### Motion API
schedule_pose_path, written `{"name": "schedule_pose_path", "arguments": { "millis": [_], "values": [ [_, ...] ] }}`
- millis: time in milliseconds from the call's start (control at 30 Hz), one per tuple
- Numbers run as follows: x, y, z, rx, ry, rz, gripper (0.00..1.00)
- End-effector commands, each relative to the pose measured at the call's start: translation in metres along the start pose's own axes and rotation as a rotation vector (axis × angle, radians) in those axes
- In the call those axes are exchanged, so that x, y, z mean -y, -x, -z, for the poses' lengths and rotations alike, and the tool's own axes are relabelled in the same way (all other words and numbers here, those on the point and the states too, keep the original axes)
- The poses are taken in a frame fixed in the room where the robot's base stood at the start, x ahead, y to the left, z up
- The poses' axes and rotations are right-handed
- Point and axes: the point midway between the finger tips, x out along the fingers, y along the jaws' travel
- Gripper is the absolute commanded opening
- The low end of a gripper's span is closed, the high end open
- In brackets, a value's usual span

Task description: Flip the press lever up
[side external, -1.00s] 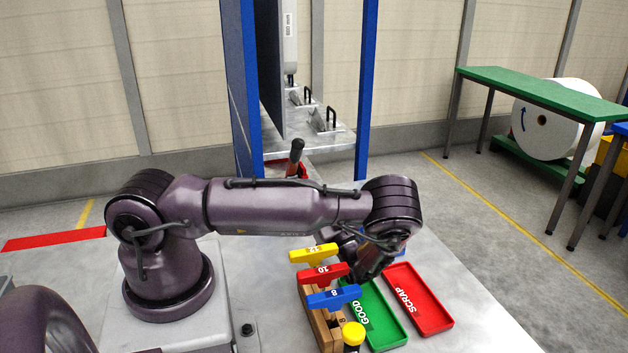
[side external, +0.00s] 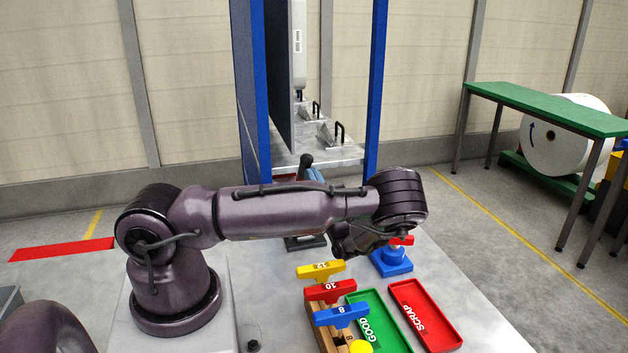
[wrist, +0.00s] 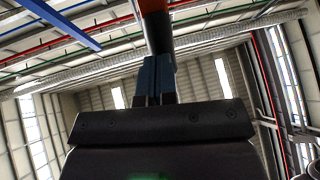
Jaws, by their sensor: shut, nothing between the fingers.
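The press lever's dark grip (side external: 306,161) shows just above my forearm in the side external view; the rest of the press is mostly hidden behind my arm. In the wrist view a dark bar with an orange-red part (wrist: 158,30) rises just beyond my fingertips, and it looks like the lever. My gripper (wrist: 154,62) has its two blue-grey fingers together, with nothing held between them. The fingers point up towards the ceiling in that view. Whether they touch the lever, I cannot tell.
Yellow, red and blue T-handled tools (side external: 330,291) stand in a wooden rack on the table. The green GOOD tray (side external: 378,318) and red SCRAP tray (side external: 425,315) lie to their right. A blue base (side external: 391,261) with a red top stands behind the trays. A blue-posted frame (side external: 374,90) rises behind.

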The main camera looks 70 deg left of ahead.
Motion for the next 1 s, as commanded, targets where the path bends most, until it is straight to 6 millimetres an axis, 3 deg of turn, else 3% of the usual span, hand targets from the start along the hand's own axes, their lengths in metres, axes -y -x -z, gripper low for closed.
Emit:
{"name": "schedule_pose_path", "arguments": {
  "millis": [367,667,1000],
  "values": [
    [-0.003,-0.021,0.004,0.11,-0.021,0.007,0.0],
    [-0.011,-0.065,0.003,0.35,-0.066,0.01,0.0],
    [-0.021,-0.111,-0.012,0.619,-0.118,0.006,0.0]
  ]
}}
